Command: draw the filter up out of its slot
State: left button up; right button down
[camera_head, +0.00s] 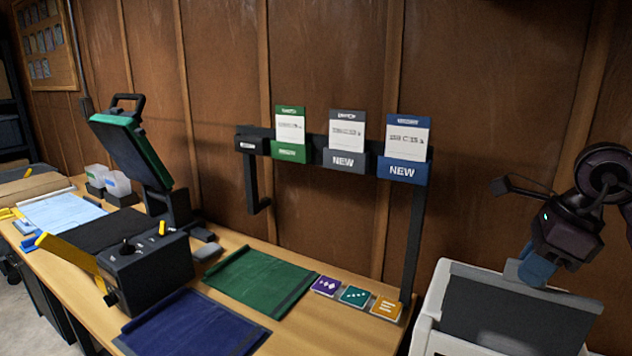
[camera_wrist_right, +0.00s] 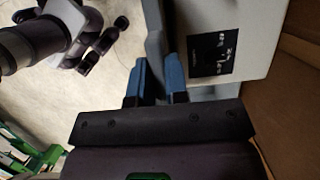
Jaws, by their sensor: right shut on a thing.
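My right gripper (camera_head: 537,267) is at the top back edge of a white machine with a dark top at the right of the head view. Its blue fingers are also seen in the right wrist view (camera_wrist_right: 157,82). They are shut on a grey, thin-edged piece, which I take to be the filter (camera_wrist_right: 155,45). A small grey-blue part of it shows beside the fingers in the head view (camera_head: 513,271). The slot is hidden, so I cannot tell how far the filter is out. My left gripper is not in view.
The white machine (camera_head: 437,283) stands right of the wooden bench (camera_head: 240,243). A black rack (camera_head: 418,240) with several cards stands at the bench's back. A heat press (camera_head: 150,262), a green mat (camera_head: 258,280) and a blue mat (camera_head: 190,328) lie further left. The wooden wall is close behind.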

notch_tip(320, 180, up, 2)
jog(key=shift+r+p, duration=0.25)
jog(key=shift+p, duration=0.15)
notch_tip(320, 180, up, 2)
jog(key=shift+p, duration=0.4)
jog(key=shift+r+p, duration=0.6)
jog(key=shift+r, duration=0.75)
jog(key=shift+r+p, duration=0.35)
jog(key=shift+r, duration=0.3)
jog(key=shift+r+p, duration=1.2)
jog(key=shift+r, duration=1.2)
